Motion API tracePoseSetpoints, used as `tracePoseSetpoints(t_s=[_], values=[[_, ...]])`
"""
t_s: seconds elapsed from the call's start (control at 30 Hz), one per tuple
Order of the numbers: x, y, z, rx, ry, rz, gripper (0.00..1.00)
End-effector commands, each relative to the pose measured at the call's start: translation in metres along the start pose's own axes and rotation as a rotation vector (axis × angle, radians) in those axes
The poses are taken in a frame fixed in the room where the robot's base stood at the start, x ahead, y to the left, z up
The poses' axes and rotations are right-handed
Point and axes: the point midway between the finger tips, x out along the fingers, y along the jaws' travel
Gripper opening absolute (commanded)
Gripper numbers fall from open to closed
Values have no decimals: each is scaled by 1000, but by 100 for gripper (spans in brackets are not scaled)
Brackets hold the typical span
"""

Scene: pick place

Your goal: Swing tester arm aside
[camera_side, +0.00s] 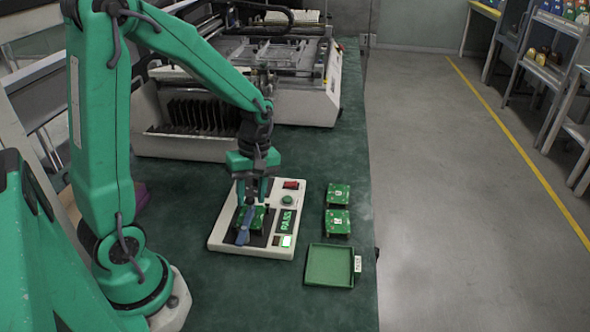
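The tester (224,238) is a white slanted box on the green bench, with a dark bed in its middle. A green circuit board (257,222) lies on that bed. A blue bar (244,228), which looks like the tester arm, lies across the left part of the board. My gripper (254,196) is pointing down right above the board, its two green fingers apart, one on each side. I cannot tell whether the fingertips touch the board or the blue bar. A green panel (285,221) reads PASS, and a light (286,241) below it glows.
Two green boards (338,194) (337,222) lie right of the tester. An empty green tray (329,265) with a small label stands in front of them. A white rack (180,145) and a large machine (300,100) stand behind. The bench ends at the right.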

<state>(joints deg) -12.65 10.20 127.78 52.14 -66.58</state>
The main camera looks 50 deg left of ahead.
Motion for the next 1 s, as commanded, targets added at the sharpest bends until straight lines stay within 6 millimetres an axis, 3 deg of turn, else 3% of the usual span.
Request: tracePoseSetpoints(t_s=[0.03, 0.17, 0.63, 1.0], values=[[0, 0, 0, 0, 0, 0, 25], [0, 0, 0, 0, 0, 0, 0], [0, -2, -2, -44, -1, 2, 0], [1, -15, -10, -260, -12, -6, 0]])
